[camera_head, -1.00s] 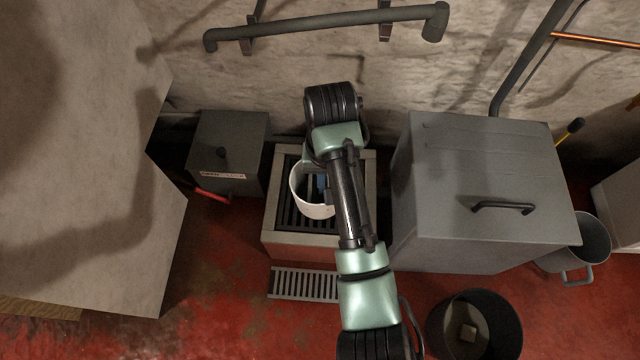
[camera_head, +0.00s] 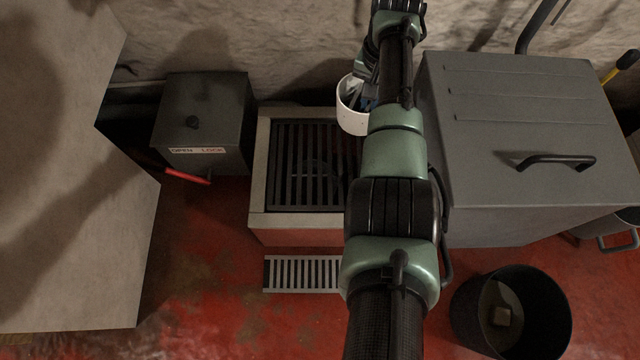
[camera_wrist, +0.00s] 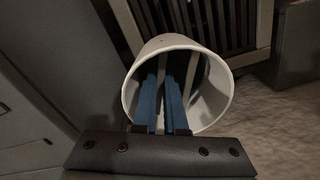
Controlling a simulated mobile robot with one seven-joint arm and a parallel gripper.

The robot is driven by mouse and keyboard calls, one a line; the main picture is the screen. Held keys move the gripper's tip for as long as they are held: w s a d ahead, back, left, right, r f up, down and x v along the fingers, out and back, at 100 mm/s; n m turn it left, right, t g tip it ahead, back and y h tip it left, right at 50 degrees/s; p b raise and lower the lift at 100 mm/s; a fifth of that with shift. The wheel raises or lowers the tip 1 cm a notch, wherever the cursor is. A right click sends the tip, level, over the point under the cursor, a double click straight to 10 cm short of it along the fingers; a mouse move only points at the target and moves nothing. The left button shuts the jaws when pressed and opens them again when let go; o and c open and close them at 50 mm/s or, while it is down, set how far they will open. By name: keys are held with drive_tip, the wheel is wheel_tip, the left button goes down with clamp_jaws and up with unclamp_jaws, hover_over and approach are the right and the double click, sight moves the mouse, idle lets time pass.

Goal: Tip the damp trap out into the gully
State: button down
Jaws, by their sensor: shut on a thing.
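The damp trap appears to be the white, round, open-topped pot (camera_head: 350,121), partly hidden by my arm. It is held at the back right corner of the gully, a stone-edged basin with a dark slatted grate (camera_head: 300,170). My gripper (camera_head: 368,88) is shut on the pot. In the wrist view the blue fingers (camera_wrist: 166,85) reach into the pot (camera_wrist: 229,85), with a pale strip between them. The grate's dark slats (camera_wrist: 220,22) show beyond the pot. Its contents cannot be made out.
A large grey chest (camera_head: 520,120) stands close on the right. A dark box (camera_head: 205,110) labelled "OPEN LOCK", with a red lever (camera_head: 187,176), stands left. A black bucket (camera_head: 465,310) and a floor grate strip (camera_head: 300,273) are in front. Red floor (camera_head: 205,250) is clear at front left.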

drive_tip(key=shift+m, duration=0.4)
drive_tip(key=f+b, duration=0.1)
drive_tip(key=w+f+b, duration=0.2)
drive_tip(key=f, duration=0.1)
drive_tip(key=shift+a, duration=0.35)
drive_tip(key=shift+w+a+f+b, duration=0.25)
drive_tip(key=shift+f+b, duration=0.1)
drive_tip(key=shift+b, duration=0.4)
drive_tip(key=shift+r, duration=0.1)
